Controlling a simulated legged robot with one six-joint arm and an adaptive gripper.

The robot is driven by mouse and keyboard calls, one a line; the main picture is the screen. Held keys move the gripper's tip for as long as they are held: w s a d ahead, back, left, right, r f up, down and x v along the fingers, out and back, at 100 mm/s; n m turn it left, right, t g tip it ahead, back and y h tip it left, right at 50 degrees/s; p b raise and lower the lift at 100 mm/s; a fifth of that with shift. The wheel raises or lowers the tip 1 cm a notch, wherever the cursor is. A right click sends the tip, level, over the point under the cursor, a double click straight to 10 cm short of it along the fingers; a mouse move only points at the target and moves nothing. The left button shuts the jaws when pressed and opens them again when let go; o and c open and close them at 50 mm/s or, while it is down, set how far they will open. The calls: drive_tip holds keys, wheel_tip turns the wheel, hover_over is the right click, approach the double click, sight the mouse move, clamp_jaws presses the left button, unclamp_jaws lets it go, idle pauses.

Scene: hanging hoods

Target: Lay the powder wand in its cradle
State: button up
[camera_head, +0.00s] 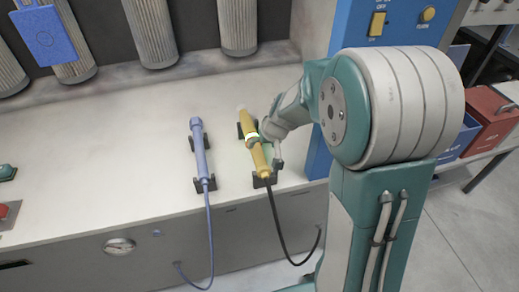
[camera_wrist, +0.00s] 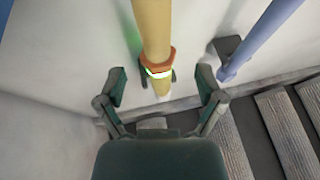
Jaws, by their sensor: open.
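The yellow wand (camera_head: 258,158), with an orange collar and a glowing green-white ring, lies lengthwise along the two black brackets of its cradle (camera_head: 264,182) on the pale bench. A black cable hangs from its near end. Its contact with the brackets is partly hidden by my gripper (camera_head: 268,138), which is at the wand's middle. In the wrist view, my gripper (camera_wrist: 160,76) is open, with one finger on each side of the wand (camera_wrist: 152,28) near the collar. Gaps show between the fingers and the wand.
A blue wand (camera_head: 201,155) with a blue cable lies in a similar cradle to the left. Ribbed grey filter cylinders (camera_head: 156,38) stand along the back. A blue control post (camera_head: 318,152) rises close on the right. The bench left of the blue wand is mostly clear.

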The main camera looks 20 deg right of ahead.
drive_tip(key=v, duration=0.2)
drive_tip(key=shift+s+r, duration=0.15)
drive_tip(key=shift+r, duration=0.2)
drive_tip(key=s+r, duration=0.4)
drive_tip(key=s, duration=0.4)
drive_tip(key=s+r+h, duration=0.1)
drive_tip(key=s+r, duration=0.4)
drive_tip(key=s, duration=0.3)
drive_tip(key=s+a+r+t+h, duration=0.1)
drive_tip(key=s+r, duration=0.3)
drive_tip(key=s, duration=0.4)
drive_tip(key=shift+r, duration=0.35)
drive_tip(key=shift+a, duration=0.15)
